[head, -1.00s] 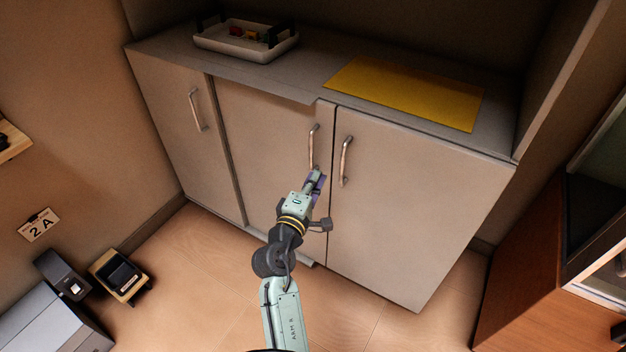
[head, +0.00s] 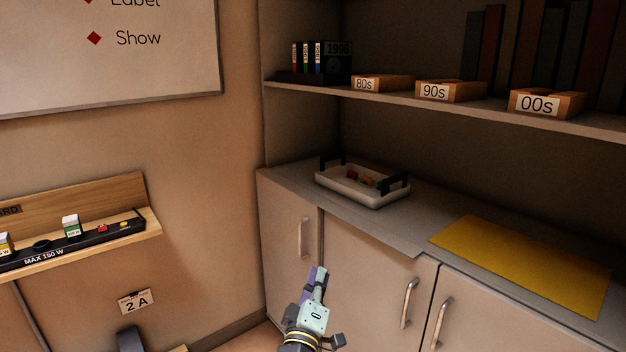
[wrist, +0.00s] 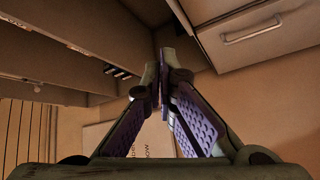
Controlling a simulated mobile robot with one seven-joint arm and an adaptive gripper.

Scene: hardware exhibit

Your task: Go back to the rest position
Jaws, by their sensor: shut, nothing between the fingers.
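My gripper (head: 319,273) is in the lower middle of the head view, in front of the cabinet doors and below the counter's front edge. Its fingers point up and are together, with nothing between them. In the wrist view my gripper (wrist: 162,52) shows its purple-padded fingers meeting at the tips. The cabinet (head: 362,270) has several doors with bar handles, and the middle door's handle (head: 409,302) is to the right of my gripper, apart from it. The middle door's top edge seems to stand slightly proud of its neighbour.
A white tray (head: 345,192) with small coloured parts and a yellow mat (head: 520,262) lie on the counter. Above is a shelf with labelled boxes (head: 450,91). A wall ledge (head: 150,222) with a black strip is at left. Open room lies between ledge and cabinet.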

